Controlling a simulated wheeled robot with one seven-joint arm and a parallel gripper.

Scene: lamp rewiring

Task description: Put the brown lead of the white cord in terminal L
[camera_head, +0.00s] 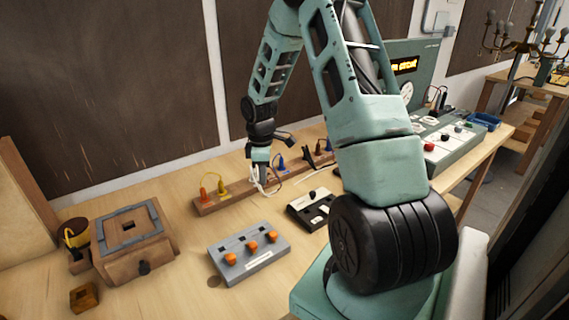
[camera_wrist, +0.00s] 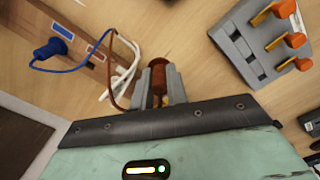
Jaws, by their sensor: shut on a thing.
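My gripper (camera_wrist: 159,88) is shut on the brown lead (camera_wrist: 158,72), whose thick brown end shows between the fingers in the wrist view. Its brown wire loops left to the white cord (camera_wrist: 126,66) by the wooden rail. In the head view my gripper (camera_head: 262,166) is above the rail, with the white cord (camera_head: 258,182) hanging just below it. The grey terminal block (camera_wrist: 238,45) with orange levers is apart from the gripper, at the upper right of the wrist view. In the head view the block (camera_head: 270,262) lies in front of the rail. I cannot read which terminal is L.
The wooden rail (camera_head: 210,206) carries yellow, orange and blue leads; a blue plug (camera_wrist: 52,48) shows near the gripper. A small black-and-white device (camera_head: 312,208) lies right of the block. A brown box (camera_head: 130,245) stands left. Bare table lies between rail and block.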

